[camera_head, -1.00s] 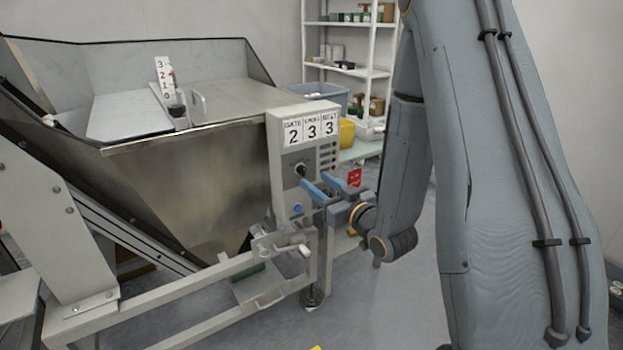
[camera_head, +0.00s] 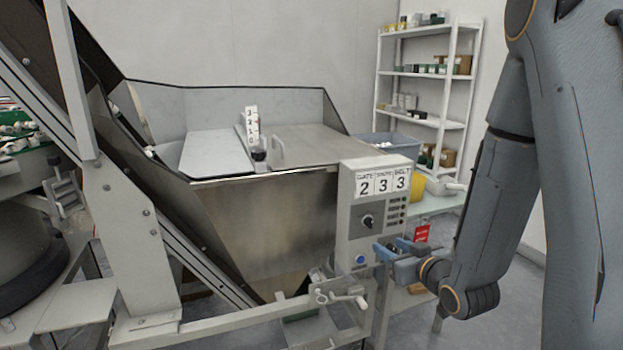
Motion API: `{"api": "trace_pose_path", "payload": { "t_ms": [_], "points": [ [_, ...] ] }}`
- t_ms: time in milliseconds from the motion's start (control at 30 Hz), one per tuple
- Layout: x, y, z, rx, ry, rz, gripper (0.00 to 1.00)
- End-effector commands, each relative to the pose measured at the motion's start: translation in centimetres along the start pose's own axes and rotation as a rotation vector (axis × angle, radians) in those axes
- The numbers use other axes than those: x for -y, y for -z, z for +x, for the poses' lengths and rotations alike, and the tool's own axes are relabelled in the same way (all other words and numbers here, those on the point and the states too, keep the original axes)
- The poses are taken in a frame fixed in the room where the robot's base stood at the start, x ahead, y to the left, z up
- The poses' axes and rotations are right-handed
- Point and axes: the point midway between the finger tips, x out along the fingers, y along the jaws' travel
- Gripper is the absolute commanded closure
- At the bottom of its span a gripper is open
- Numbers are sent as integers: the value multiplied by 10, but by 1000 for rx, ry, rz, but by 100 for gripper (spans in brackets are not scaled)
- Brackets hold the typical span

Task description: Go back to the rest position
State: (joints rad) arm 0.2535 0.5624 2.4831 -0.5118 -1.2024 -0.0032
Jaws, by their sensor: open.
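My gripper (camera_head: 388,247) has blue fingers and is open and empty. It is at the right of the picture, in front of the lower right part of the grey control box (camera_head: 346,222). The box has a black knob (camera_head: 367,221), a blue button (camera_head: 360,260) and a sign reading 2, 3, 3. The fingers point left towards the box. I cannot tell whether they touch it. My arm comes down from the upper right and hides part of the wall and floor.
A large metal hopper (camera_head: 265,225) fills the middle, with a frame and a crank handle (camera_head: 345,298) below the box. A white shelf rack (camera_head: 425,72) and a grey-blue bin (camera_head: 385,147) stand behind. A round machine (camera_head: 30,250) is at the left.

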Motion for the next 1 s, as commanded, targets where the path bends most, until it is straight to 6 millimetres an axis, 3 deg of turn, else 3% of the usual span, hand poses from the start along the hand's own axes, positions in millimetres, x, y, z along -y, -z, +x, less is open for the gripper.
{"api": "trace_pose_path", "payload": {
  "t_ms": [33, 267, 433, 800, 1000],
  "points": [
    [1, 6, -6, 66, -16, -8, 58],
    [1, -8, -45, 407, -96, 9, 58],
    [12, -13, -94, 653, -140, 55, 58],
    [72, 0, -232, 1139, -147, 209, 58],
    [94, 8, -273, 1265, -127, 256, 58]
  ]
}}
